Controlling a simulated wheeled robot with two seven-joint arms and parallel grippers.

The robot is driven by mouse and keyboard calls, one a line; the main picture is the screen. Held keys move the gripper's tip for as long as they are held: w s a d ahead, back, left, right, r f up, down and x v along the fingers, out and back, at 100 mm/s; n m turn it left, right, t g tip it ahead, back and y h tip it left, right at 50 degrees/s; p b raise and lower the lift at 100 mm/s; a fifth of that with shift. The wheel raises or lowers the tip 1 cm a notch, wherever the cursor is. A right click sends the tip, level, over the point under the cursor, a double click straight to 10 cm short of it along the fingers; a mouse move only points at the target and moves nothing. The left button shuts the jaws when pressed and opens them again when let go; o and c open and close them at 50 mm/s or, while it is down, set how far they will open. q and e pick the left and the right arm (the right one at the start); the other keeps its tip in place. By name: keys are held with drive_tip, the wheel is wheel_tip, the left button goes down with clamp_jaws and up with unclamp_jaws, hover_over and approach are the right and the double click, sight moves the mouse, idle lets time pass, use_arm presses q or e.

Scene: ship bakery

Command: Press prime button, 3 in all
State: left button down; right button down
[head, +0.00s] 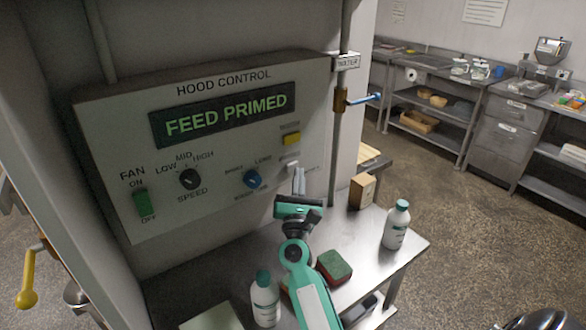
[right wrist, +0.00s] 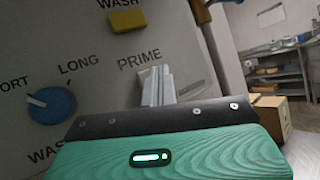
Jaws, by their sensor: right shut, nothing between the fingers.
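The hood control panel (head: 232,190) has a dark display (head: 226,115) with green text reading FEED PRIMED. The PRIME label (right wrist: 139,59) shows in the right wrist view. The pale prime button (head: 291,166) sits below the yellow wash button (head: 291,138) and is mostly hidden behind my fingertips. My right gripper (head: 298,181) is shut and empty, its fingers pointing at the panel right at the button. In the right wrist view the shut fingers (right wrist: 158,86) overlap the spot under the label; I cannot tell whether they touch. My left gripper is out of view.
A blue knob (head: 251,179), a black speed knob (head: 190,179) and a green fan switch (head: 144,203) share the panel. A pipe with a blue-handled valve (head: 362,98) stands right of it. Bottles (head: 397,224), a sponge (head: 334,267) and a box (head: 362,191) stand on the steel table below.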

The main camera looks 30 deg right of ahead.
drive_tip(key=shift+s, duration=0.3)
drive_tip(key=shift+s+d, duration=0.15)
drive_tip(key=shift+s, duration=1.1)
drive_tip(key=shift+s+d, duration=0.1)
drive_tip(key=shift+s, duration=1.15)
